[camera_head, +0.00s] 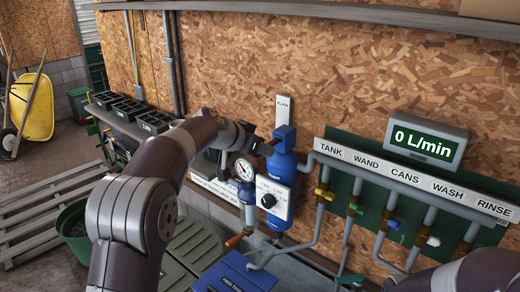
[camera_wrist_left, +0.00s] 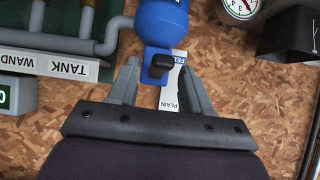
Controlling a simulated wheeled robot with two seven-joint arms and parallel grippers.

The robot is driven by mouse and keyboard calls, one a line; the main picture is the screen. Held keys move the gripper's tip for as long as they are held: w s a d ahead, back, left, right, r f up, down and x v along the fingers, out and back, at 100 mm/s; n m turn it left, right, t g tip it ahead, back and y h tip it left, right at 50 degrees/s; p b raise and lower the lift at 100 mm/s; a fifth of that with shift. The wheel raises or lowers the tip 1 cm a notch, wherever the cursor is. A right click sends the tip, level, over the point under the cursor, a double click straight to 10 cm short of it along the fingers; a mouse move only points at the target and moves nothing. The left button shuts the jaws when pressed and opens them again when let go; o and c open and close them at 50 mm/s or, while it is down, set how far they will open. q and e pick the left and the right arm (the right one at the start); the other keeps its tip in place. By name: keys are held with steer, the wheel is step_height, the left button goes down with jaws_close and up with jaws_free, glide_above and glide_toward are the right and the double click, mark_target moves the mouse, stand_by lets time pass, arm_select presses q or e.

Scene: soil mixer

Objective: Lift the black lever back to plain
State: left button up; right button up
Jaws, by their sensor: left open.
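The black lever (camera_wrist_left: 161,66) sits on the front of a blue valve body (camera_wrist_left: 160,22), which also shows in the head view (camera_head: 283,150). A white label strip reading PLAIN (camera_wrist_left: 168,98) runs beside the valve; it also shows above it in the head view (camera_head: 283,108). My left gripper (camera_wrist_left: 158,70) is open, its two grey fingers on either side of the lever's line. I cannot tell whether either finger touches the lever. In the head view the left gripper (camera_head: 260,147) is close to the valve's left side, and the lever is hard to make out. My right gripper is out of view.
A display (camera_head: 427,142) reads 0 L/min above labelled pipes with coloured taps. A dark box (camera_wrist_left: 291,36) stands near the gauge. A blue lidded box (camera_head: 235,275) is below.

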arm_select(q)
steer(key=b+v, duration=0.5)
steer(key=v, duration=0.6)
steer(key=shift+s+a+r, duration=0.15)
steer(key=shift+s+a, duration=0.05)
steer(key=shift+s, duration=0.1)
